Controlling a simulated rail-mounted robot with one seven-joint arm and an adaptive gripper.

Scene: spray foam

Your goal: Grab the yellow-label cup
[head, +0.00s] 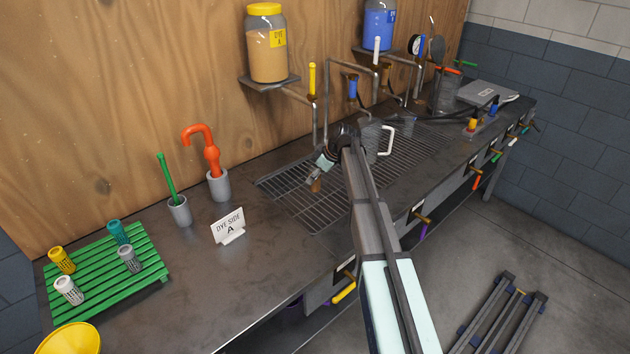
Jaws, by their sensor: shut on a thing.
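A small yellow cup (61,260) with a pale, marked band stands at the back left of the green slatted rack (95,270). Beside it on the rack are a teal cup (118,232), a grey cup (130,259) and a white cup (69,290). My gripper (315,180) points down over the metal grate, far to the right of the rack. A metal mug with a white handle (386,140) is partly hidden behind my arm.
A holder with a green brush (166,180), a holder with a red-orange tool (207,155) and a "DYE SIDE A" sign (228,226) stand between rack and grate. A yellow-labelled jar (268,50) sits on a wall shelf. A yellow funnel (70,340) is at front left.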

